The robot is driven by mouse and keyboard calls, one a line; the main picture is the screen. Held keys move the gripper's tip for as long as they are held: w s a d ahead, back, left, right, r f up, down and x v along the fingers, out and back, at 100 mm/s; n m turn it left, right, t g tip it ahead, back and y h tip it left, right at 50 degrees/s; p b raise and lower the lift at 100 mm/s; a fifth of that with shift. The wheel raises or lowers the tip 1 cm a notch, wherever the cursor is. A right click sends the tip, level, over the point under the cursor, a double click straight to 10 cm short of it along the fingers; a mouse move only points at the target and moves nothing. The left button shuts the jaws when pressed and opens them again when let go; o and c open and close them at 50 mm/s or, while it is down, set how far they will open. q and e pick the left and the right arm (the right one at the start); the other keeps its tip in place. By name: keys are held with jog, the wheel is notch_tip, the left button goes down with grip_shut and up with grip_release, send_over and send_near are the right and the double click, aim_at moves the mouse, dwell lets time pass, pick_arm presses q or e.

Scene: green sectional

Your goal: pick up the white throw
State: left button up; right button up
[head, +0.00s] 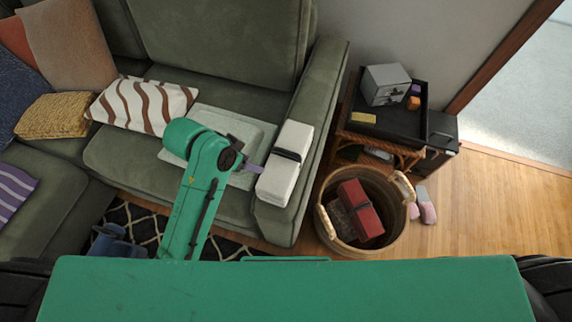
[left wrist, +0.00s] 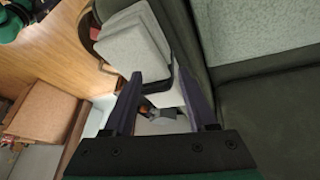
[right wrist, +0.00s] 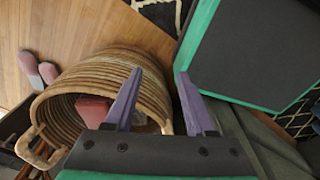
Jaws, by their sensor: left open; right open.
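The white throw (head: 279,181) is a folded bundle with a black band around its middle, lying on the sofa's right arm. In the left wrist view the throw (left wrist: 134,42) lies just ahead of my fingers, its dark band near the right finger. My left gripper (head: 258,169) is open at the throw's left side; its fingers (left wrist: 158,68) show nothing clearly gripped, and I cannot tell whether they touch the throw. My right gripper (right wrist: 160,74) is open and empty near the wicker basket (right wrist: 78,78), and is out of the head view.
The basket (head: 327,225) with a red banded bundle (head: 361,208) stands right of the sofa arm. Behind it is a side table with a black tray (head: 398,124) and a grey box (head: 384,84). A pale blanket (head: 205,116) and striped cushion (head: 143,104) lie on the seat. Pink slippers (head: 427,206) lie on the floor.

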pick_arm(q)
jog(key=w+d+r+m+g, duration=0.1)
jog(key=w+d+r+m, duration=0.15)
jog(key=d+m, duration=0.2)
jog(key=w+d+r+m+g, duration=0.1)
jog(key=d+r+m, duration=0.25)
jog(key=d, duration=0.25)
notch_tip(320, 180, up, 5)
jog(key=m+g+y, duration=0.1)
jog(key=m+y, duration=0.3)
jog(key=m, duration=0.2)
send_over(286, 150)
notch_tip(286, 150, down, 14)
jog(key=shift+s+f+p, duration=0.1)
jog(key=shift+f+p, duration=0.1)
jog(key=shift+p, duration=0.55)
jog(key=shift+r, duration=0.1)
grip_shut()
